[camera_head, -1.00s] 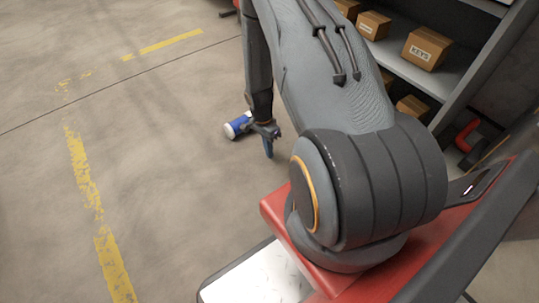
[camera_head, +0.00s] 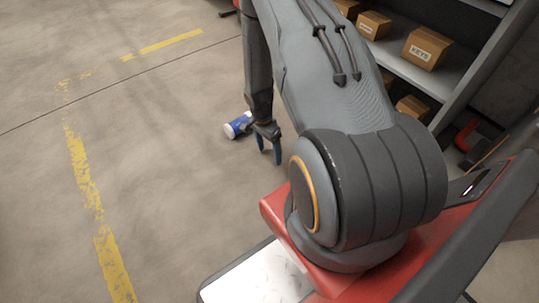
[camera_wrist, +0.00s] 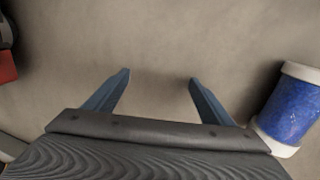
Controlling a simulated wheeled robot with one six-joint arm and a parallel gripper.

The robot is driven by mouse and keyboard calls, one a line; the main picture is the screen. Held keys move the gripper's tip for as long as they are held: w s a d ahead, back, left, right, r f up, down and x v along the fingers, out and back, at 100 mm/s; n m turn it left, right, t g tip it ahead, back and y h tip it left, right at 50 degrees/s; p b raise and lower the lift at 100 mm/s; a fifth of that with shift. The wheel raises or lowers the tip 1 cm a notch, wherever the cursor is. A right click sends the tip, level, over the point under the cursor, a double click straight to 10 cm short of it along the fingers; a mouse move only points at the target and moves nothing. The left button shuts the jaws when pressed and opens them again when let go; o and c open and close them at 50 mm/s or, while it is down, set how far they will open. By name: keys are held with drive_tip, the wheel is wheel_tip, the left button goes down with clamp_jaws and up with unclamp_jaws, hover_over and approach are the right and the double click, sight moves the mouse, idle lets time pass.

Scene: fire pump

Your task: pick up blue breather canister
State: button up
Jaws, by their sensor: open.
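The blue breather canister (camera_head: 237,126) has white ends and lies on its side on the concrete floor. My gripper (camera_head: 270,158) points down just to the right of the canister in the head view. In the wrist view my gripper (camera_wrist: 160,76) is open, with bare floor between its two blue fingers. The canister lies outside the fingers, to the right of the right finger.
A grey shelf (camera_head: 433,78) with several cardboard boxes (camera_head: 427,48) stands at the right. Yellow floor lines (camera_head: 88,190) run on the left. The floor around the canister is clear. A red object (camera_wrist: 6,66) shows at the left edge of the wrist view.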

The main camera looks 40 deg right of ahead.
drive_tip(key=shift+r, duration=0.1)
drive_tip(key=shift+o, duration=0.2)
drive_tip(key=p+v, duration=0.4)
drive_tip(key=v, duration=0.3)
drive_tip(key=shift+w+d, duration=0.15)
drive_tip(key=shift+d, duration=0.05)
drive_tip(key=t+y+b, duration=0.2)
drive_tip(key=t+b, duration=0.1)
drive_tip(key=t, duration=0.4)
approach(241, 121)
wheel_tip(241, 121, down, 3)
drive_tip(key=shift+w+a+b+x, duration=0.1)
drive_tip(key=shift+b+x, duration=0.2)
drive_tip(key=shift+x, duration=0.5)
drive_tip(key=shift+w+a+b+x, duration=0.1)
drive_tip(key=shift+b+x, duration=0.15)
drive_tip(key=shift+x, duration=0.55)
drive_tip(key=b+x, duration=0.4)
drive_tip(key=shift+w+f, duration=0.3)
drive_tip(key=shift+w, duration=0.05)
drive_tip(key=shift+c, duration=0.3)
